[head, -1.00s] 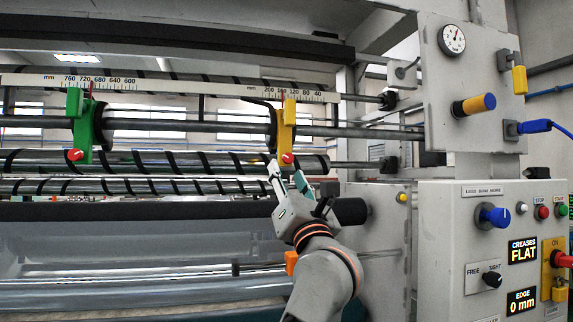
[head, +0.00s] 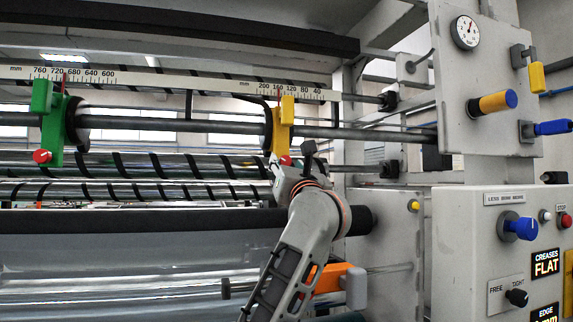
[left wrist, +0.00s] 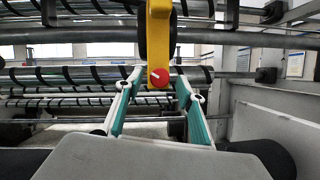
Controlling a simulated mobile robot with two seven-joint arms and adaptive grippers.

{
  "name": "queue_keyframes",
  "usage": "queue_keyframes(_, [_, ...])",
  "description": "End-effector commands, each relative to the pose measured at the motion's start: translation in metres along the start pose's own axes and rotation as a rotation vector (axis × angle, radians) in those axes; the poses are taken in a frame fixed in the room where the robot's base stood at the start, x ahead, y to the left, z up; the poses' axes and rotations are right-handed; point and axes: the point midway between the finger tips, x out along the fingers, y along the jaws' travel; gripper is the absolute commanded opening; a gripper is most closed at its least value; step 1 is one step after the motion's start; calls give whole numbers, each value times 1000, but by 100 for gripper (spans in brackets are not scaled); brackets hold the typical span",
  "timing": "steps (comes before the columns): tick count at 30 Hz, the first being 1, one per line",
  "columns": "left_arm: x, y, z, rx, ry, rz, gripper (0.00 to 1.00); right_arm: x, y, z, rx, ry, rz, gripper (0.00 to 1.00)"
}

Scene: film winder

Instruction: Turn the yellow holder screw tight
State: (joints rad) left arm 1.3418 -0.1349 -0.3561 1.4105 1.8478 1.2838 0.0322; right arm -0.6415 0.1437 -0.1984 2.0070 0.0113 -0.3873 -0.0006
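The yellow holder (head: 283,127) hangs on the dark bar near the 160 mark of the scale. Its red screw (head: 286,161) is at its lower end, partly hidden by my left gripper (head: 281,172) in the head view. In the left wrist view, the red screw (left wrist: 159,77) faces me with a short pale line on it. My left gripper (left wrist: 157,82) is open, one finger on each side of the screw, with gaps showing. My right gripper is in neither view.
A green holder (head: 48,125) with a red screw (head: 42,156) is at the left on the same bar. Black-striped rollers (head: 120,165) run behind. A control panel (head: 470,255) stands at the right; its creases display (head: 546,263) reads FLAT.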

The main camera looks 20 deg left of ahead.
Motion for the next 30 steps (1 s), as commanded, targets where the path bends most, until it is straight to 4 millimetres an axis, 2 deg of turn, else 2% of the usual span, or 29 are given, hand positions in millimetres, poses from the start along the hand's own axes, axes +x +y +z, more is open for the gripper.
queue_keyframes(4, [9, 1, 0, 0, 0, 2, 38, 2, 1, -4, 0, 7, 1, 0])
queue_keyframes(12, [10, 0, 0, -1, 0, 1, 38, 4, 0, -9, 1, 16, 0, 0])
queue_keyframes(16, [10, 0, 0, 0, 0, 1, 5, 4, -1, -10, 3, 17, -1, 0])
queue_keyframes(17, [10, 0, 0, 0, 0, 1, 0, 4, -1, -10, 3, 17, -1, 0])
queue_keyframes(24, [10, 1, 1, 4, 0, -1, 0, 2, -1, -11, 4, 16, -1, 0])
queue_keyframes(30, [11, 3, 4, 43, 0, -18, 0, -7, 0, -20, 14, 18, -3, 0])
